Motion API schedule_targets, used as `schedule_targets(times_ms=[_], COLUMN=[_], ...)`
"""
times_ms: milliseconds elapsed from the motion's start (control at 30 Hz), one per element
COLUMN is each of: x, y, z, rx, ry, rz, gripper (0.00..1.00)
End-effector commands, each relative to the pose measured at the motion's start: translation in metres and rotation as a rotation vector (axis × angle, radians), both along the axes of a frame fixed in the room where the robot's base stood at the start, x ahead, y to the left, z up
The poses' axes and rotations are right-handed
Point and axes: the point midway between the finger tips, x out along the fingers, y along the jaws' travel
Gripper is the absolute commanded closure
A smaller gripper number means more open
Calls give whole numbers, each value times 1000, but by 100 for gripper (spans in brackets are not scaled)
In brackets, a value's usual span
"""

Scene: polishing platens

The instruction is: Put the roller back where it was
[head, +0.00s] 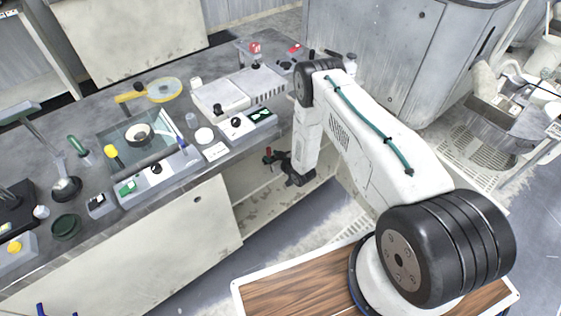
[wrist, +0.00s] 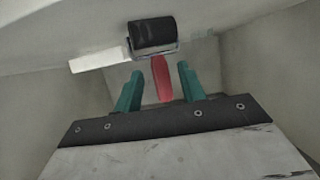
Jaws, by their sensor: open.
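The roller has a black cylinder (wrist: 153,36) in a metal frame and a red handle (wrist: 161,80). In the wrist view its handle points toward me and lies between the teal fingers of my gripper (wrist: 160,72). The fingers stand apart, with a gap on each side of the handle. In the head view my gripper (head: 285,163) is low at the front of the bench, by the open space under the worktop. A small red bit of the roller (head: 268,157) shows beside it; the rest is hidden or too small to tell.
A pale flat strip (wrist: 97,60) lies beside the roller. Walls close in on both sides in the wrist view.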

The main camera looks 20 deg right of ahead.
Motion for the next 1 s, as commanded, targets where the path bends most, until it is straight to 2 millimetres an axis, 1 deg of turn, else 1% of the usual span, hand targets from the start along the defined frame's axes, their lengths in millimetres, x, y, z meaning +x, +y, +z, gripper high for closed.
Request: schedule_targets(times_ms=[100, 300, 400, 500, 667, 900, 1000], x=[-24, -60, -72, -81, -85, -84, -83], y=[-8, -20, -24, -27, -28, -28, -29], z=[11, 26, 32, 35, 38, 37, 38], rx=[1, 1, 0, 0, 0, -1, -12], ry=[2, 1, 0, 0, -2, 0, 29], rz=[-2, -3, 0, 0, 0, 0, -1], gripper=[60, 60, 60, 60, 60, 60, 60])
